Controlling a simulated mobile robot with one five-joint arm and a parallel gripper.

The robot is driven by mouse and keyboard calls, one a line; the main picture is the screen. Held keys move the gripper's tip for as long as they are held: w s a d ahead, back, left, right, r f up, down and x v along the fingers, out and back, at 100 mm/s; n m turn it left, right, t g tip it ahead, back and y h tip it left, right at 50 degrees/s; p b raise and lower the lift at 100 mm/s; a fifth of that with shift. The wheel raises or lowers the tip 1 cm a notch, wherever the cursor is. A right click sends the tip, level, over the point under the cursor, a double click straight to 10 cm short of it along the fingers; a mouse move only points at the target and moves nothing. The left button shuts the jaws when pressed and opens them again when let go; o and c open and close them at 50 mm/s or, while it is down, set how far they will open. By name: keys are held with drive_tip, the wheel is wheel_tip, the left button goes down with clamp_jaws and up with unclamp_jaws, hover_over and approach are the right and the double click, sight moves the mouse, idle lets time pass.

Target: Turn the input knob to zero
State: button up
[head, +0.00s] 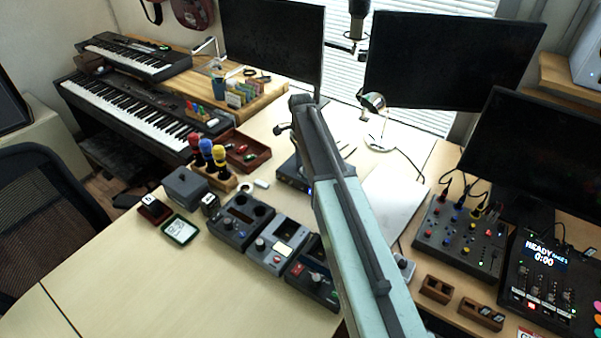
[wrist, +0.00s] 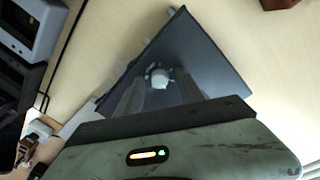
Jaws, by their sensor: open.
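A dark box-shaped device (wrist: 205,62) fills the middle of the wrist view, with a pale round knob (wrist: 159,79) on its face. I take this knob to be the input knob; its pointer mark is too small to read. My gripper (wrist: 158,84) is open, its two blurred fingers reaching toward the knob, one on each side. I cannot tell whether they touch it. In the head view a dark device with a blue light (head: 291,176) sits on the desk, partly hidden behind my arm. The knob and fingertips are not clear there.
Several small units with knobs, including a dark one (head: 242,221), stand on the desk left of my arm. A wooden holder with coloured-top tools (head: 221,180) is behind them. A mixer (head: 461,236) stands right. The front left desk is clear.

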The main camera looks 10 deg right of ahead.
drive_tip(key=shift+r, duration=0.1)
clamp_jaws()
drive_tip(key=shift+a, duration=0.2)
drive_tip(key=shift+d, duration=0.1)
